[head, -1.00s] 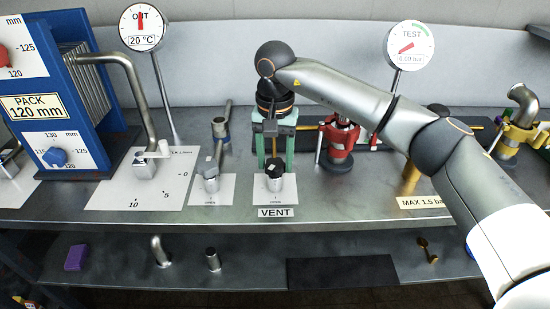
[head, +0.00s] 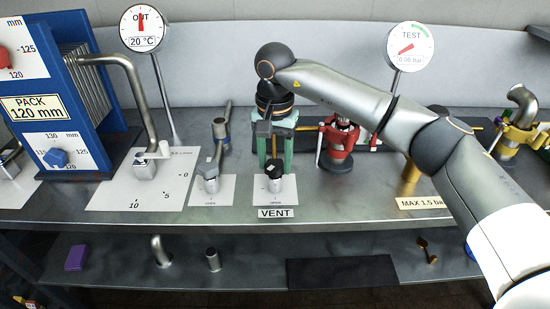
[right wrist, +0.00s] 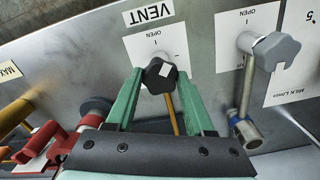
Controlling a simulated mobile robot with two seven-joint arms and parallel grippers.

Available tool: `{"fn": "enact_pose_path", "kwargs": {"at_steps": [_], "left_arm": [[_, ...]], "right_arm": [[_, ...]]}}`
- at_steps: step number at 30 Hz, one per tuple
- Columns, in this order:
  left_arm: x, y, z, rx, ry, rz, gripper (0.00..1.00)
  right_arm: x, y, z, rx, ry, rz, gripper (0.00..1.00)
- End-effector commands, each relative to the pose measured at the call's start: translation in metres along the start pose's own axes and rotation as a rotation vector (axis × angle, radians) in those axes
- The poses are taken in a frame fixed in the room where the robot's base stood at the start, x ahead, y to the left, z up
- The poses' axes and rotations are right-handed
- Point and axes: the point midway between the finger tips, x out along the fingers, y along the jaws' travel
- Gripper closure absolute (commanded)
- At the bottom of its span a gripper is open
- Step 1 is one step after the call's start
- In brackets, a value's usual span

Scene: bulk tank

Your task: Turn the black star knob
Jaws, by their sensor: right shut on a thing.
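The black star knob (head: 273,168) sits on a short metal valve above the VENT label. In the right wrist view the knob (right wrist: 158,76) has a white mark on its top. My right gripper (head: 274,158) points down at it with green fingers. In the right wrist view the gripper (right wrist: 160,82) is shut on the knob, with one fingertip on each side. My left gripper is in neither view.
A grey knob on a valve (head: 210,178) stands close to the left, also in the right wrist view (right wrist: 272,50). A red clamp-like fitting (head: 338,143) stands to the right behind. The blue plate pack (head: 92,150) is at the left. The bench front is clear.

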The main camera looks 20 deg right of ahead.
Motion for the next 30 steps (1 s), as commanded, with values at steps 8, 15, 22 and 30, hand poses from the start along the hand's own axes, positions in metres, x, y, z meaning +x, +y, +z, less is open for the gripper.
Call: {"fn": "enact_pose_path", "kwargs": {"at_steps": [8,15,22,30], "left_arm": [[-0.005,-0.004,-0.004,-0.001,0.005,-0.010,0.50],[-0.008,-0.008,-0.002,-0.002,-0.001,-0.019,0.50],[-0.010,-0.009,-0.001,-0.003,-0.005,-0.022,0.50],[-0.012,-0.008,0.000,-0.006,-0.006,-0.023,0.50]], "right_arm": [[-0.002,0.000,-0.001,0.235,-0.001,0.001,1.00],[-0.002,0.000,-0.001,0.463,-0.001,0.000,1.00],[-0.001,0.000,-0.001,0.682,0.000,0.000,1.00],[-0.001,-0.001,-0.002,0.939,0.000,-0.001,1.00]]}}
